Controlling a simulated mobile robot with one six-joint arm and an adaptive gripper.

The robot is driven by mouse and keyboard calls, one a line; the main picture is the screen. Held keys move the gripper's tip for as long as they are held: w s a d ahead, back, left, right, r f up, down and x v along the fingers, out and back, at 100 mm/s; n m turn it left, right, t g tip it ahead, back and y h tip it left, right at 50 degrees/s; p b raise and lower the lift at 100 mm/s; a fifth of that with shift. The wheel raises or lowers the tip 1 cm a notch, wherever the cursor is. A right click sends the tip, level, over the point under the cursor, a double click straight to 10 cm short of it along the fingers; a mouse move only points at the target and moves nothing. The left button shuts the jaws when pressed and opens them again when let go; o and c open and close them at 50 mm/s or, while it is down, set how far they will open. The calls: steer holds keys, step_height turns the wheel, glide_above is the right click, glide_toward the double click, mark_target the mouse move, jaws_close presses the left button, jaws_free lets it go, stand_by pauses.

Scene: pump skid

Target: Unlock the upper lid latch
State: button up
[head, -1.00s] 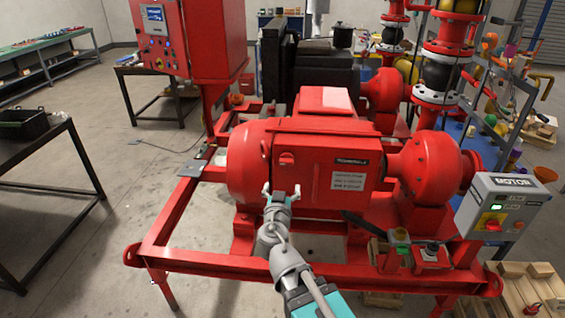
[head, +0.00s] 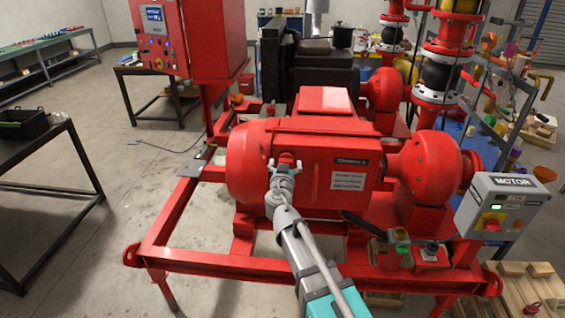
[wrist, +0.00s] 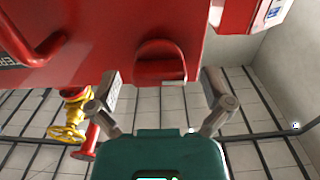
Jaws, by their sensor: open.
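The lid latch is a small red rounded tab (head: 287,157) on the front face of the red motor housing (head: 325,165), left of its labels. In the wrist view the latch (wrist: 160,58) sits at the top centre, with a small silver piece at its lower edge. My gripper (head: 285,165) is open, its two fingers spread to either side of the latch in the head view. Contact with the housing cannot be told.
A red curved handle (wrist: 42,52) and a yellow handwheel (wrist: 67,132) show at left in the wrist view. A grey motor control box (head: 502,205) stands at right. The red skid frame (head: 220,262) runs below my arm.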

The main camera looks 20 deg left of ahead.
steer(key=shift+w, duration=0.2)
steer(key=c, duration=1.1)
steer(key=shift+a+r, duration=0.1)
steer(key=shift+a, duration=0.15)
steer(key=shift+c, duration=0.2)
steer(key=shift+d, duration=0.1)
